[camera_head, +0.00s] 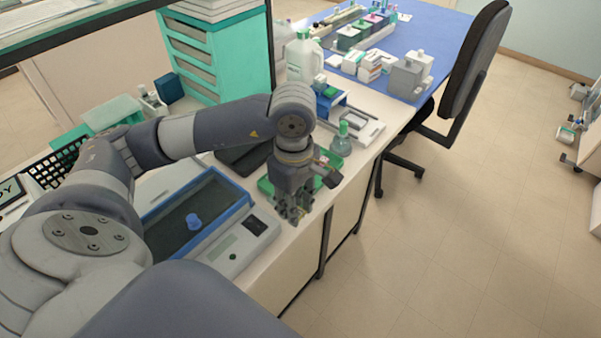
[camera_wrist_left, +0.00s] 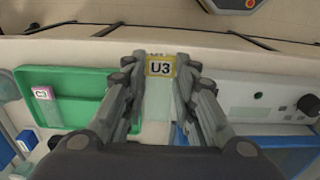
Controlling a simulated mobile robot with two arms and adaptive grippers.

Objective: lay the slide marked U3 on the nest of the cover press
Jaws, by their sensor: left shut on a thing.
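My left gripper (camera_head: 292,216) is shut on the slide marked U3 (camera_wrist_left: 158,100). The slide is clear with a yellow-edged label, and it lies between the two fingers in the left wrist view (camera_wrist_left: 160,75). The gripper points down over the front edge of the bench, between the green tray and the blue-framed device. A blue device (camera_head: 327,101) and a low white and grey device (camera_head: 358,127) stand farther back on the bench. I cannot tell for certain which is the cover press, and no nest can be made out. My right gripper is not in view.
The green tray (camera_wrist_left: 68,80) holds a pink-labelled slide (camera_wrist_left: 43,93). The blue-framed device (camera_head: 240,200) has a control panel. A green-capped bottle (camera_head: 343,139) stands between the tray and the white device. A large jug (camera_head: 302,62) stands behind. Open floor lies right of the bench.

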